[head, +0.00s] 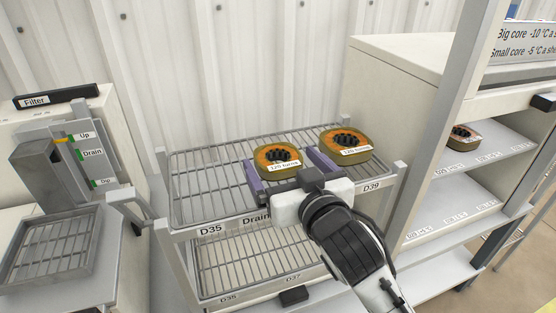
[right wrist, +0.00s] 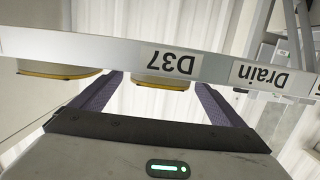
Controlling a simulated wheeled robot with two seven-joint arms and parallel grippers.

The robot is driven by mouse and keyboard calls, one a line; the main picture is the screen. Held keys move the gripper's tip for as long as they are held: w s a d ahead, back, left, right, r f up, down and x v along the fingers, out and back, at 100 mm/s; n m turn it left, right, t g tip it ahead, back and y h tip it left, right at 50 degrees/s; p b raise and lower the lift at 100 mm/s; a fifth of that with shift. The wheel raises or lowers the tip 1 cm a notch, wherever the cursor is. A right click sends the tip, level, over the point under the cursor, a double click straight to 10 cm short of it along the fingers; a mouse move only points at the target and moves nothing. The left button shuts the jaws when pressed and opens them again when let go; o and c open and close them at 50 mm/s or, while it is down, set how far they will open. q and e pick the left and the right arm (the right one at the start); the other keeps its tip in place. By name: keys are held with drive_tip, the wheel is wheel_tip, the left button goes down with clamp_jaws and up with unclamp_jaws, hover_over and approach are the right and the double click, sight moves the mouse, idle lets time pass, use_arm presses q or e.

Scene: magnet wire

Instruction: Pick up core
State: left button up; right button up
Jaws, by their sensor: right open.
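Two round cores with dark centres, orange tops, olive rims and "120 turns" labels sit on the top wire shelf of the drain rack. The left core (head: 277,155) lies beyond my right gripper (head: 288,172), whose purple fingers are spread wide and empty at the rack's front. The right core (head: 346,142) lies just right of the right finger. In the right wrist view, one core's edge (right wrist: 161,83) shows between the open fingers (right wrist: 160,92) and the other core's edge (right wrist: 60,70) shows left of them. The front rail partly hides both. My left gripper is not in view.
The drain rack (head: 205,231) has a lower wire shelf and corner posts; its front rail (right wrist: 110,50) crosses the wrist view. A shelf unit (head: 465,175) at right holds another core (head: 463,135). A filter station (head: 75,150) with a basket stands at left. The top shelf's left half is clear.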

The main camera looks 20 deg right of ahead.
drive_tip(key=shift+w+f, duration=0.1)
drive_tip(key=shift+w, duration=0.45)
drive_tip(key=c, duration=1.4)
drive_tip(key=shift+c, duration=0.9)
